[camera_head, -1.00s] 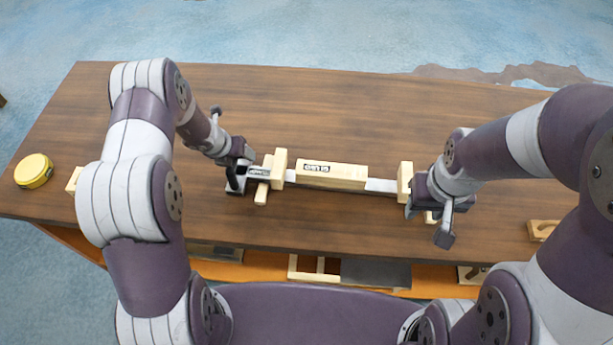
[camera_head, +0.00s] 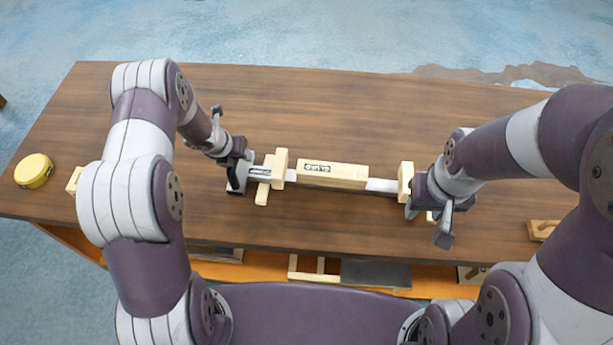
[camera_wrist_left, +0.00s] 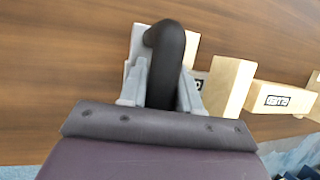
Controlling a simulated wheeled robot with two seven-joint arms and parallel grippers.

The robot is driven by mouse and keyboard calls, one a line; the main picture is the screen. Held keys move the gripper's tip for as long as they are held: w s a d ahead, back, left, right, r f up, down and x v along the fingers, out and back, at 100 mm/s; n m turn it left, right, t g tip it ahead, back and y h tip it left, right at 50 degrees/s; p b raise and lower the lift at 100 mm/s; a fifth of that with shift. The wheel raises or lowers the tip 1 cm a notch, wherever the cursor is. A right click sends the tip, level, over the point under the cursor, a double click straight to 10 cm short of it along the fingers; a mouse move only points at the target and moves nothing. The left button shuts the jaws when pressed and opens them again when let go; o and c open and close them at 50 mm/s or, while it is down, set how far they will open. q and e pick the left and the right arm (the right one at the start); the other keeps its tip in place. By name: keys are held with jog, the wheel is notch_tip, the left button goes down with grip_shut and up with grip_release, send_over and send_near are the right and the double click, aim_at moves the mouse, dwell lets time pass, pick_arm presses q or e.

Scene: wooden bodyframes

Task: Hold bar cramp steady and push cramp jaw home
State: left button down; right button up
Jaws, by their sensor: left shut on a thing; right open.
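The bar cramp lies along the bench, its grey bar (camera_head: 381,185) running left to right. A labelled wooden block (camera_head: 333,175) sits along it between a left wooden jaw (camera_head: 279,168) and a right wooden jaw (camera_head: 405,180). My left gripper (camera_head: 238,178) is shut on the black handle at the cramp's left end; in the left wrist view the handle (camera_wrist_left: 166,62) stands between the fingers. My right gripper (camera_head: 428,215) is open beside the right jaw's outer face; whether it touches is hidden.
The brown bench top (camera_head: 330,105) is clear behind the cramp. A yellow round tape (camera_head: 34,171) lies at the far left. A small wooden piece (camera_head: 541,230) lies at the right. A shelf with wooden parts (camera_head: 315,268) shows below the front edge.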

pick_arm(q)
jog(key=shift+d, duration=0.55)
dwell(0.6)
jog(key=shift+s+f, duration=0.1)
jog(key=shift+s, duration=0.05)
dwell(1.4)
